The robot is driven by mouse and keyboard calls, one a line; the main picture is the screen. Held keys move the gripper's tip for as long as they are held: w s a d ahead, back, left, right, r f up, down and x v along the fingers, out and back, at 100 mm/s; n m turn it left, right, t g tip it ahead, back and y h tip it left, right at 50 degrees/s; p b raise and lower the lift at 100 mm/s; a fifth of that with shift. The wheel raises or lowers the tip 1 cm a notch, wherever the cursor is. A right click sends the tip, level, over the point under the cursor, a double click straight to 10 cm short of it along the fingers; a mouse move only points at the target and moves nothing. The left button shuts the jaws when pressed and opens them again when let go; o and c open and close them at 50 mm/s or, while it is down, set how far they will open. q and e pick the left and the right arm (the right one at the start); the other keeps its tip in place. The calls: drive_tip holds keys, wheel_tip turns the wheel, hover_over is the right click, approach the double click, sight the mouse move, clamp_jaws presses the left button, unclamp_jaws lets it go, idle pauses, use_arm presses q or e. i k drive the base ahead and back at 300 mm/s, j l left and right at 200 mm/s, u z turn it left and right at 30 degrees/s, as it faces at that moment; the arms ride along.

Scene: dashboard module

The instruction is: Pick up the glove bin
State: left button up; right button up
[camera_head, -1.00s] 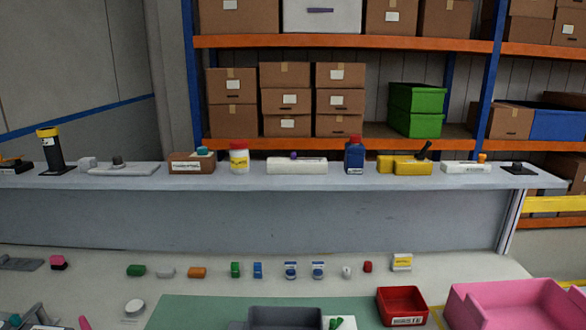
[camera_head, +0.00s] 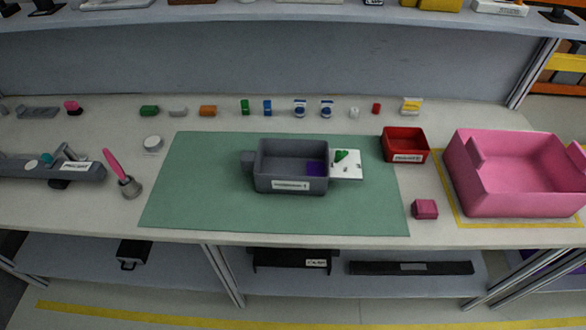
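No bin carries a label I can read as gloves. The large pink bin (camera_head: 512,199) stands upright at the right of the bench, inside a yellow outline. It is open at the top, and its inside looks empty. A smaller red bin (camera_head: 402,157) with a white label stands left of it, also open. I cannot tell from labels which is the glove bin. Neither of my grippers is in view, and nothing is seen touching either bin.
A grey labelled tray (camera_head: 291,187) with a purple patch inside sits on the green mat (camera_head: 190,195), next to a white plate (camera_head: 346,170). A small pink block (camera_head: 425,209) lies left of the pink bin. Several small items line the bench's back.

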sight(278, 165)
drive_tip(key=u, duration=0.45)
drive_tip(key=l+u, duration=0.25)
drive_tip(key=u, duration=0.15)
drive_tip(key=k+l+u, duration=0.15)
drive_tip(key=u, duration=0.25)
drive_tip(key=k+l+u, duration=0.15)
drive_tip(key=u, duration=0.25)
drive_tip(key=l, duration=0.1)
